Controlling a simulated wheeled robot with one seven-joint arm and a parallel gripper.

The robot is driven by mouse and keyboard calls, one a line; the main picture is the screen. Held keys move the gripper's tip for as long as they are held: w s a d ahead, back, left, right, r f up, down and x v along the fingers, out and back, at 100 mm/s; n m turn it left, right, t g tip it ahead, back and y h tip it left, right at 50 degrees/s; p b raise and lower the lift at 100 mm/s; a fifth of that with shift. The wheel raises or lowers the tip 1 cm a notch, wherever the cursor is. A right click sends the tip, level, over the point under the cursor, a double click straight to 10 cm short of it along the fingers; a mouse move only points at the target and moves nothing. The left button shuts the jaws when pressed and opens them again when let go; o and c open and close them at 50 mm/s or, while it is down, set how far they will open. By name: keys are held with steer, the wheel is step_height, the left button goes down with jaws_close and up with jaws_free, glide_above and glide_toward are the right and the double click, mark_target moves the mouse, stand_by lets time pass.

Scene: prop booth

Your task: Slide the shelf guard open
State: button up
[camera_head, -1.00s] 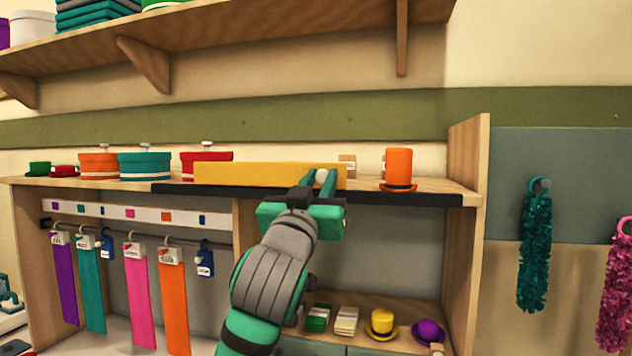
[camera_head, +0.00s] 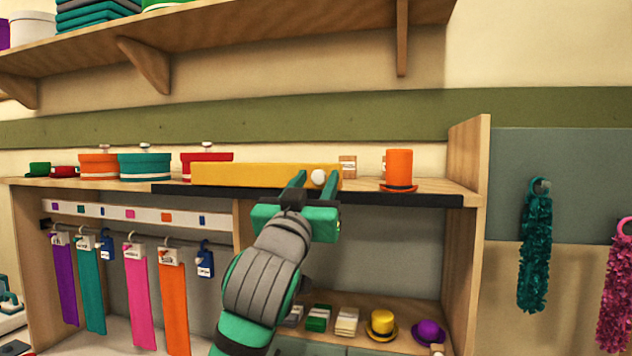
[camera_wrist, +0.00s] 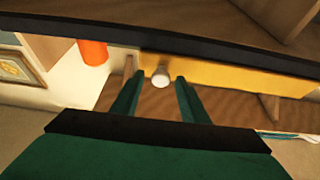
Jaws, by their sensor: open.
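The shelf guard (camera_head: 245,174) is a long yellow panel standing along the front edge of the shelf, above a black rail (camera_head: 350,195). A round pale knob (camera_head: 318,177) sticks out near its right end. My gripper (camera_head: 309,180) is open in front of the knob, with its green fingers pointing at the panel. In the wrist view, the yellow guard (camera_wrist: 235,77) shows with the knob (camera_wrist: 160,77) just beyond and between the fingertips of my gripper (camera_wrist: 155,79). The fingers look apart from the knob, not closed on it.
An orange top hat (camera_head: 399,168) stands on the shelf right of the guard. Red (camera_head: 192,157), teal (camera_head: 145,166) and orange (camera_head: 98,166) hat boxes stand to the left. An upright wooden side panel (camera_head: 466,170) ends the shelf at right.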

steer(key=v, duration=1)
steer(key=shift+s, duration=0.15)
steer(key=shift+a+f, duration=0.1)
